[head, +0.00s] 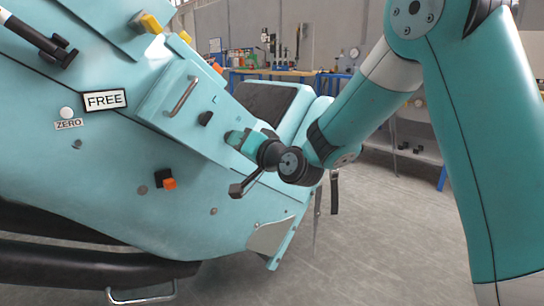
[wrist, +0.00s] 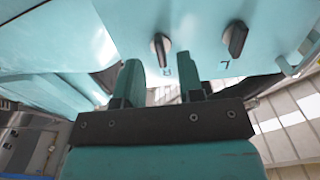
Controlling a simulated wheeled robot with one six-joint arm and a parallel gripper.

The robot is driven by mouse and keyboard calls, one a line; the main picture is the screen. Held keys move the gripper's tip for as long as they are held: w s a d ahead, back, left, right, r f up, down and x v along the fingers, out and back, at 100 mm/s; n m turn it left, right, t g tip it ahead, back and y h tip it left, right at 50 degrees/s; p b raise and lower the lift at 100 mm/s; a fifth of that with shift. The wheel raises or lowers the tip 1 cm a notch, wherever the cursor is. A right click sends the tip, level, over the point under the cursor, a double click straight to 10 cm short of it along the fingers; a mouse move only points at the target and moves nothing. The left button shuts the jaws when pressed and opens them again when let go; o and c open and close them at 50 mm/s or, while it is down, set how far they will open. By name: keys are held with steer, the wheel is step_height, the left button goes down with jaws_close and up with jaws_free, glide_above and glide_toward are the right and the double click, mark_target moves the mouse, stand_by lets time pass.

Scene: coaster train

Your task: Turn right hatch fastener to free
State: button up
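The hatch (head: 165,113) is a teal panel with a metal handle on the train's side. Its left fastener (head: 205,118), a dark knob near the letter L, also shows in the wrist view (wrist: 236,38). The right fastener (wrist: 160,48), a dark bar on a pale round base beside a small mark that looks like an upside-down R, is hidden behind my gripper in the head view. My gripper (wrist: 161,78) is open, its two teal fingers apart. In the wrist view the right fastener appears just beyond the gap between the fingertips; I cannot tell whether they touch it.
A FREE sign (head: 105,99) and a ZERO label (head: 68,124) are on the train body, left of the hatch. An orange and black knob (head: 165,183) sits below. A workbench (head: 275,72) stands at the back. The grey floor (head: 400,240) at right is clear.

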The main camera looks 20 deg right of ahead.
steer(key=b+v, duration=0.7)
steer(key=v, duration=0.7)
steer(key=shift+s, duration=0.3)
steer(key=s+a+f+n+g+y+p, duration=0.2)
steer(key=s+a+f+n+g, duration=0.7)
steer(key=s+a+g, duration=0.35)
steer(key=s+d+f+n+g+h, duration=0.25)
steer(key=s+g, duration=0.25)
steer(key=s, duration=0.4)
step_height(320, 180, up, 38)
steer(key=p, duration=3.8)
steer(key=shift+s+r+h, duration=0.2)
steer(key=shift+s+h, duration=0.1)
steer(key=shift+h, duration=0.15)
